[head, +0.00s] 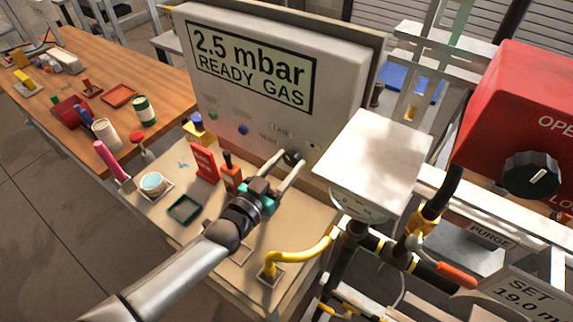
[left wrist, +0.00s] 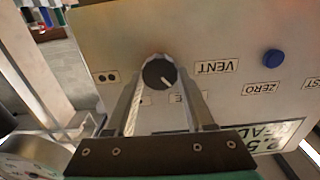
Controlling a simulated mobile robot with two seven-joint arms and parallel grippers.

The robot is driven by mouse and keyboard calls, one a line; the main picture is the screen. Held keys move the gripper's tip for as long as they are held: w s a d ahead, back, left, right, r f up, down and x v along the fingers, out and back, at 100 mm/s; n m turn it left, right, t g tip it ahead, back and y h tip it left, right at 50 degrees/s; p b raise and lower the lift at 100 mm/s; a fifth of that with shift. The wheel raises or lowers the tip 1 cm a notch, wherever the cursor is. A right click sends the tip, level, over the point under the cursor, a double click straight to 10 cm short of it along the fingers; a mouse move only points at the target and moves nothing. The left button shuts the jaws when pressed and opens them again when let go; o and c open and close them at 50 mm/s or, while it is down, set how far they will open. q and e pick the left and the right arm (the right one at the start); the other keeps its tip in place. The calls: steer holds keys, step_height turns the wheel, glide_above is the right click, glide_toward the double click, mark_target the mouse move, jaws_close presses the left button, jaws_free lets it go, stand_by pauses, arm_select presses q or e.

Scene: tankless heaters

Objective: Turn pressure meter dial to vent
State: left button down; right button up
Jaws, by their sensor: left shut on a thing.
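The pressure meter (head: 345,60) is a pale box at the back of the bench with a screen reading "2.5 mbar READY GAS". Its black dial (head: 292,157) sits low on the front face. In the left wrist view, which is upside down, the dial (left wrist: 158,72) lies between my fingertips, with a white mark pointing down and slightly right. The VENT label (left wrist: 216,67) is to its right there. My left gripper (head: 291,162) is shut on the dial. Labels behind the fingers are partly hidden. My right gripper is not in view.
A blue button (head: 243,130) and a green button (head: 213,115) are left of the dial. A white square plate (head: 375,150) stands close to the right. A yellow pipe (head: 305,252) rises in front. A red box (head: 520,110) with a black knob is far right.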

arm_select(q)
steer(key=n+b, duration=0.1)
steer(key=n, duration=0.4)
steer(key=shift+n, duration=0.4)
stand_by(0.4)
steer(key=shift+c, duration=1.3)
jaws_free()
steer(key=shift+a, duration=0.1)
steer(key=v, duration=1.5)
steer(key=shift+b, duration=0.35)
steer(key=shift+s, duration=0.1)
